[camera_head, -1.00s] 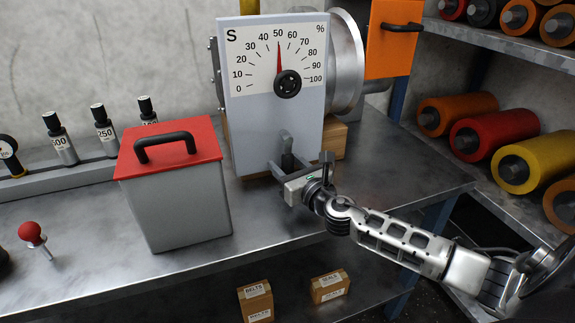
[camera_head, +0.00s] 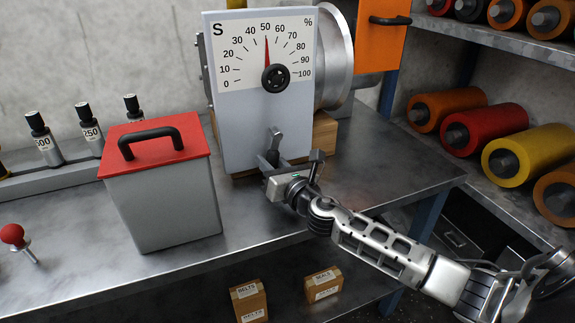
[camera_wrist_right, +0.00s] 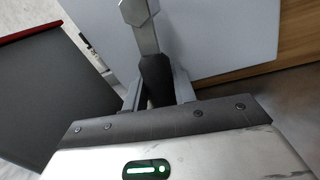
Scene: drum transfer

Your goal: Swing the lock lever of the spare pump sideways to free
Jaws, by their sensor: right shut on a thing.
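The pump (camera_head: 230,125) is a pale grey box on the bench, with a dial marked S and % on its upper front. Its grey lock lever (camera_head: 275,138) stands at the lower front and leans slightly to the right. My right gripper (camera_head: 271,162) is shut on the lever from the front. In the right wrist view the lever (camera_wrist_right: 145,28) rises between the two fingers of the gripper (camera_wrist_right: 157,90), with its dark lower part (camera_wrist_right: 155,78) between them. My left gripper is not in view.
A grey box with a red lid (camera_head: 160,195) stands left of the pump. Several bottles (camera_head: 88,130) and a red-knobbed pin (camera_head: 14,235) are further left. Coloured rollers (camera_head: 490,135) fill the right shelves. The bench (camera_head: 395,165) right of the pump is clear.

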